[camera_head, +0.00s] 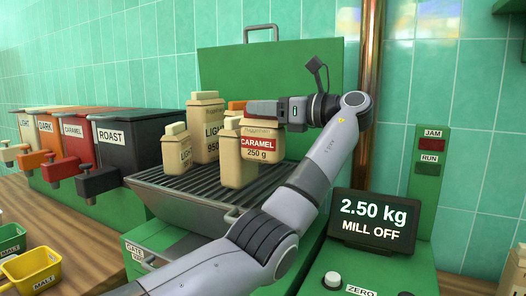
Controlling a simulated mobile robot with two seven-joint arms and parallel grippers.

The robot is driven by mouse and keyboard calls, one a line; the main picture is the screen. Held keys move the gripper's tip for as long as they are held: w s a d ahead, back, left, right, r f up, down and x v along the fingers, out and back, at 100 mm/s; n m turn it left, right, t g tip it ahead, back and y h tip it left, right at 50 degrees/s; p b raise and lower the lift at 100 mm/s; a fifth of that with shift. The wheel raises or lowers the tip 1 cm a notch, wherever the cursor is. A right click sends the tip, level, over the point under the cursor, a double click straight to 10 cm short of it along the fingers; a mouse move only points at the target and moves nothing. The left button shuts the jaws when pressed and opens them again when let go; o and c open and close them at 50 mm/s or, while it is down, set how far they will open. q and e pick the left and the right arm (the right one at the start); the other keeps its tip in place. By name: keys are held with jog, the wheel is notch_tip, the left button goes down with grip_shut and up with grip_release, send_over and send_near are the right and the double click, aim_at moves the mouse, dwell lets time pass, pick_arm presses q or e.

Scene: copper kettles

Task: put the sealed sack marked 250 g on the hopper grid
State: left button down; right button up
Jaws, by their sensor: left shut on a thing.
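The sack marked CARAMEL 250 g (264,146) has a red label and stands upright at the right of the hopper grid (190,186). My left gripper (262,111) is shut at its top. Whether its base touches the grid cannot be told, as another sack hides part of it. A tan sack with no readable label (238,160) stands in front of it. A sack marked LIGHT (206,140) and a smaller LIGHT sack (176,153) stand further left on the grid. My right gripper is not in view.
Bins marked LIGHT, DARK, CARAMEL and ROAST (125,142) stand to the left. A green lid (222,68) rises behind the grid. A display (374,221) reads 2.50 kg, MILL OFF. Small MALT tubs (32,270) are at lower left. The grid's front left is bare.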

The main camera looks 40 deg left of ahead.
aim_at(264, 146)
pick_arm(q)
notch_tip(264, 146, down, 8)
jog(key=shift+f, duration=0.2)
dwell(0.3)
jog(key=c, duration=0.8)
grip_release()
jog(key=shift+f, duration=0.1)
jog(key=shift+c, duration=0.2)
jog(key=v, duration=1.2)
jog(key=shift+b, duration=0.4)
